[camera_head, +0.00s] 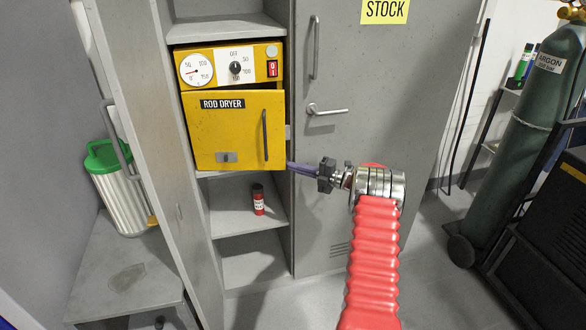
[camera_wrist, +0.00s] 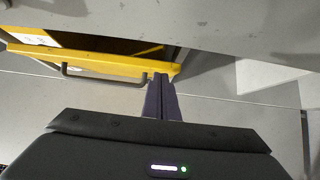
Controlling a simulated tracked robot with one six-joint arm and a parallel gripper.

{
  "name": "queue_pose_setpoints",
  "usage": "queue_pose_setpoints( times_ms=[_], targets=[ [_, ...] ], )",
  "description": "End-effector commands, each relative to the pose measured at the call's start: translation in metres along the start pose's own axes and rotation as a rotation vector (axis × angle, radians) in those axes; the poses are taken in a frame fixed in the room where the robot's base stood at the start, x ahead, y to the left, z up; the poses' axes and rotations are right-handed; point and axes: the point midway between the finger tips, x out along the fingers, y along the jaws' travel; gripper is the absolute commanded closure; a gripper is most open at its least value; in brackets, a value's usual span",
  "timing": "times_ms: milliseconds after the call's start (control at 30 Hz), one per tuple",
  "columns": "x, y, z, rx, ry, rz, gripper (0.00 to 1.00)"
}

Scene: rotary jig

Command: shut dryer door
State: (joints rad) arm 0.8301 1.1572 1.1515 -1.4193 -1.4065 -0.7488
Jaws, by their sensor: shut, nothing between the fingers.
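The yellow rod dryer (camera_head: 226,66) sits on a shelf in the grey cabinet. Its yellow door (camera_head: 222,125), labelled ROD DRYER, has a dark upright handle (camera_head: 265,135) near its right edge and a small latch plate low down. In the wrist view, a dark gap shows behind the door (camera_wrist: 110,65), so it stands ajar. My gripper (camera_head: 290,165) is shut and empty at the door's lower right corner. In the wrist view, its purple fingertips (camera_wrist: 160,78) overlap one end of the door edge, beside the handle (camera_wrist: 95,73). I cannot tell whether they touch it.
A red canister (camera_head: 258,200) stands on the shelf below the dryer. A grey locker door (camera_head: 345,130) is to the right. A green-lidded bin (camera_head: 120,190) stands on a bench at left. A green argon cylinder (camera_head: 530,130) stands at far right.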

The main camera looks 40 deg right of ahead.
Motion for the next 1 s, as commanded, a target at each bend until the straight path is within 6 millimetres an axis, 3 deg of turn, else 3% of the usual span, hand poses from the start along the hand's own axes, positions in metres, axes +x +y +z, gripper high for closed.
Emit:
queue_pose_setpoints(
  times_ms=[1000],
  targets=[
    [-0.054, 0.0, 0.067, -0.002, 0.002, 0.0, 1.0]
  ],
)
